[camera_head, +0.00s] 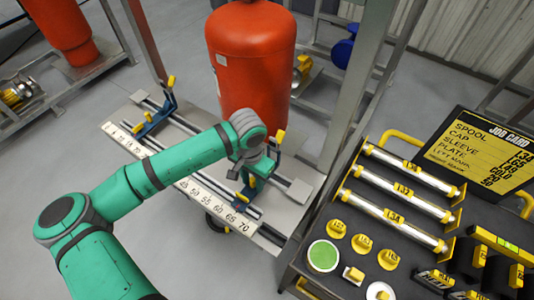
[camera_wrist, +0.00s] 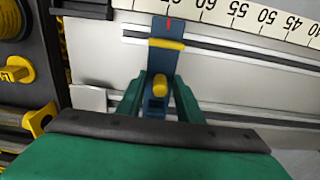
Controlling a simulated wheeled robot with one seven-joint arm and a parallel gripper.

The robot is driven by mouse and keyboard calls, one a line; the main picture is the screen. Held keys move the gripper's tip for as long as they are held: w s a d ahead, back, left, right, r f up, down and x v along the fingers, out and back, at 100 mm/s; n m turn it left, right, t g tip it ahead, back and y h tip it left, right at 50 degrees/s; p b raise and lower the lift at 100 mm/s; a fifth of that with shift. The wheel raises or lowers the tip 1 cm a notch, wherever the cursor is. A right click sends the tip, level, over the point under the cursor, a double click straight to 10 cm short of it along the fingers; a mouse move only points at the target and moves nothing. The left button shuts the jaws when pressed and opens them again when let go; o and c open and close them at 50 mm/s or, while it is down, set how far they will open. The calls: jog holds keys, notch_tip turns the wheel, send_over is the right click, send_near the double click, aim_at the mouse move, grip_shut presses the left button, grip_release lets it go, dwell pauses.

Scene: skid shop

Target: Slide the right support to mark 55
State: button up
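In the wrist view the right support (camera_wrist: 165,52) has a yellow crossbar, a round yellow knob (camera_wrist: 160,87) and a red pointer line beside the scale. The pointer stands at about 65. Mark 55 (camera_wrist: 236,9) lies to its right in that view. My gripper (camera_wrist: 161,78) has its green fingers on either side of the knob, with gaps to it. In the head view my wrist covers part of the support.
The scale strip (camera_head: 203,196) runs along the skid's front edge. The left support (camera_head: 158,117) stands further left on the rails. The red tank (camera_head: 252,65) rises behind my gripper. A dark cart (camera_head: 335,278) with rods, knobs and a job card (camera_head: 490,150) stands close on the right.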

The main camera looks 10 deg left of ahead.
grip_shut()
jog(key=shift+a, duration=0.1)
jog(key=shift+w+a, duration=0.35)
jog(key=shift+a, duration=0.45)
jog(key=shift+w+a, duration=0.3)
jog(key=shift+a, duration=0.6)
jog(key=shift+w+a, duration=0.3)
jog(key=shift+a, duration=0.45)
jog(key=shift+w+a, duration=0.3)
jog(key=shift+a, duration=0.6)
